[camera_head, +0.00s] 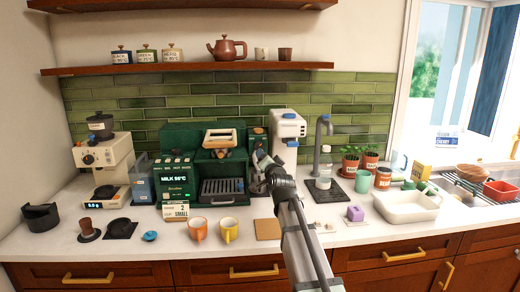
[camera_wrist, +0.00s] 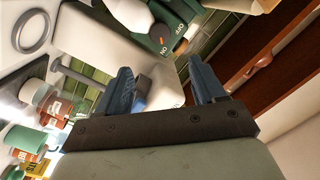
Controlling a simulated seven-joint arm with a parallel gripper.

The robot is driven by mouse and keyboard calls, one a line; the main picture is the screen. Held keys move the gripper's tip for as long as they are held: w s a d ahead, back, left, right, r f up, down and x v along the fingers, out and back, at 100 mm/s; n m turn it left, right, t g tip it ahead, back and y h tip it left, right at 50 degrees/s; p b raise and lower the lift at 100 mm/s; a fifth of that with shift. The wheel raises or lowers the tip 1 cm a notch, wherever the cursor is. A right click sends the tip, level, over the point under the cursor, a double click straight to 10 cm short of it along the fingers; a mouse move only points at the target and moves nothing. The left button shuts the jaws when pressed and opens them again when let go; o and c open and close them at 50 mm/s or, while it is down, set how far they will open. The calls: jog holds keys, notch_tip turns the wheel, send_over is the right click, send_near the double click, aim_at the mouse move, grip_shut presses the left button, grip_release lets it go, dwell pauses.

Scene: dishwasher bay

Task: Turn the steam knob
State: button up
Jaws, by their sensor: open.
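The dark green coffee machine (camera_head: 205,165) stands against the tiled wall. A small dark round knob (camera_head: 259,131) shows at its upper right, just above my gripper (camera_head: 262,160). In the wrist view, a green panel (camera_wrist: 176,14) with white lettering and an orange mark is beyond the fingers, near the top. A pale rounded part with a brown end (camera_wrist: 181,46) sits beside that lettering; I cannot tell if it is the steam knob. My gripper (camera_wrist: 163,88) is open, with its fingers apart and no object held.
Orange (camera_head: 197,228) and yellow (camera_head: 229,229) mugs stand in front of the machine. A wooden shelf (camera_head: 190,67) runs above.

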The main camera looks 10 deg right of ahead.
aim_at(259, 147)
jog(key=w, duration=0.9)
jog(key=w+a, duration=0.1)
jog(key=w, duration=0.3)
jog(key=shift+w+a, duration=0.1)
jog(key=shift+w, duration=0.15)
jog(key=shift+c, duration=0.3)
jog(key=c, duration=1)
